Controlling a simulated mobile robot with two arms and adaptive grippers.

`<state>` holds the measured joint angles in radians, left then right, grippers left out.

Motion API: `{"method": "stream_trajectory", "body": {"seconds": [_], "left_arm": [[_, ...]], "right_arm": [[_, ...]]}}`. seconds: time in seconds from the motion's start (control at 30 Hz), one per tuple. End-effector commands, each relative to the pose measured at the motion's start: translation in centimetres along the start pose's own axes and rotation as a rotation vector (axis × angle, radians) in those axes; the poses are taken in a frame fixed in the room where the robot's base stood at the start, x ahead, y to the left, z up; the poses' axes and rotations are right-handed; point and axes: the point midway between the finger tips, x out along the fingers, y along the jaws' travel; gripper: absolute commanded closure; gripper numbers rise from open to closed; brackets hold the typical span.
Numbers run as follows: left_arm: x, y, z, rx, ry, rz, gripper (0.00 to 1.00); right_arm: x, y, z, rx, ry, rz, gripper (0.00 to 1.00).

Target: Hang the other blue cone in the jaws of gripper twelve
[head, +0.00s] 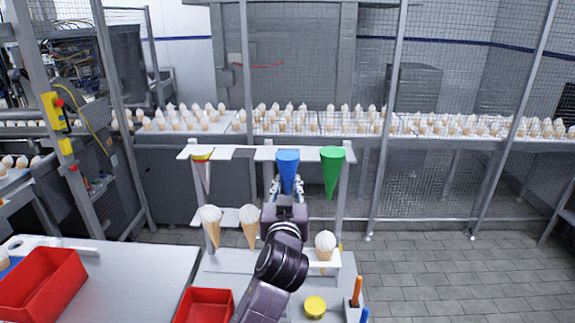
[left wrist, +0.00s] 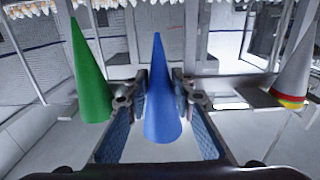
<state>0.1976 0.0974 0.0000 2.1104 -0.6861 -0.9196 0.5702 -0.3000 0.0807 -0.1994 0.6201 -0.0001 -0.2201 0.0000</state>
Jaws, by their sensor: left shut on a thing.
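The blue cone (head: 288,168) hangs point down at the white rack bar (head: 265,153), wide end level with the bar. My left gripper (head: 287,187) reaches up from below and is shut on it. In the left wrist view, which looks upside down, the blue cone (left wrist: 161,108) stands between my two finger pads. I cannot tell whether the rack's jaws touch the cone. A green cone (head: 332,172) hangs just right of it. A pale cone with a red and yellow band (head: 202,160) hangs at the left. My right gripper is out of view.
White-topped ice cream cones (head: 250,228) sit in a lower shelf, left and right of my arm. Red bins (head: 42,287) and a yellow round lid (head: 315,306) lie nearer. A mesh fence and a conveyor of cones stand behind. The floor at right is clear.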

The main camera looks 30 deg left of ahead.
Motion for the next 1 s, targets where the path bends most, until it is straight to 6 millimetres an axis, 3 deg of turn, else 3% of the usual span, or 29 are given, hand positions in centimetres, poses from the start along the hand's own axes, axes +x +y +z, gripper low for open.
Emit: {"method": "stream_trajectory", "body": {"seconds": [1.0], "left_arm": [[-4.6,0.0,0.0,-0.001,-0.001,-0.001,0.95]], "right_arm": [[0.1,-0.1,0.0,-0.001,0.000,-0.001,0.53]]}}
